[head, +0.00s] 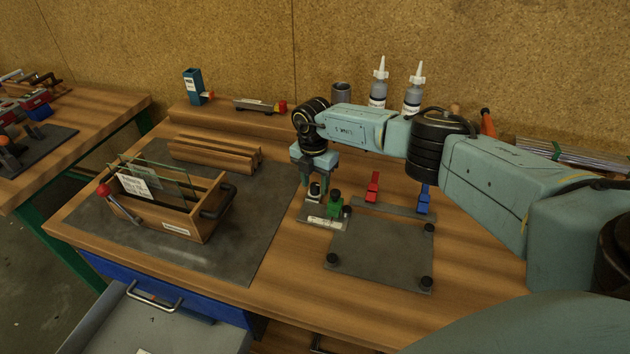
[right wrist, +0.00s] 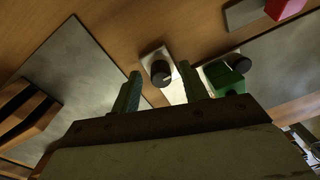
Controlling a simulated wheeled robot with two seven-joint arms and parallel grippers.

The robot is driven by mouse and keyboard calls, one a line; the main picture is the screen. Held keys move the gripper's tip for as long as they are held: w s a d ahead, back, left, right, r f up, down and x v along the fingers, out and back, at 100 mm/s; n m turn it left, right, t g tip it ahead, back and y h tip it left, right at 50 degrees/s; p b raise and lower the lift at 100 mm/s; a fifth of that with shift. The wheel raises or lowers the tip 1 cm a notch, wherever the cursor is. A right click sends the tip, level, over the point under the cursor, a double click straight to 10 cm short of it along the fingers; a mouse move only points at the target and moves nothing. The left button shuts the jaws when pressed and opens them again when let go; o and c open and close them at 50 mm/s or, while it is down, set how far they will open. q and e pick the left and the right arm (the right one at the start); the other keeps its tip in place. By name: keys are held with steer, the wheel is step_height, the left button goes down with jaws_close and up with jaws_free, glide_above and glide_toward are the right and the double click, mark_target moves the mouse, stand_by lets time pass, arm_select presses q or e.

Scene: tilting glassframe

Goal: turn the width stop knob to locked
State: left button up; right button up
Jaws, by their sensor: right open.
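A small black knob (head: 314,190) on a pale base stands at the left of the fixture, just below my right gripper (head: 309,178). In the right wrist view this knob (right wrist: 161,73) appears between the two fingertips of the right gripper (right wrist: 159,72), which are apart with nothing held. I cannot tell whether the fingers are around it or still above it. A green block (head: 334,205) with another dark knob beside it stands just right of it. A pale label (head: 324,222) lies in front, too small to read. The knob's setting cannot be made out. My left gripper is not in view.
A grey plate (head: 380,255) with black corner knobs lies to the right, with red (head: 373,187) and blue (head: 424,199) blocks behind it. A wooden box (head: 190,222) with glass panes stands left on a dark mat (head: 250,240). Two bottles (head: 379,85) stand behind my right arm.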

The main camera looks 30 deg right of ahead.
mark_target(314, 184)
step_height(314, 184, up, 14)
steer(key=shift+w+f+p, duration=0.2)
steer(key=shift+f+p, duration=0.05)
steer(key=shift+p, duration=0.05)
steer(key=shift+a+f, duration=0.1)
stand_by(0.5)
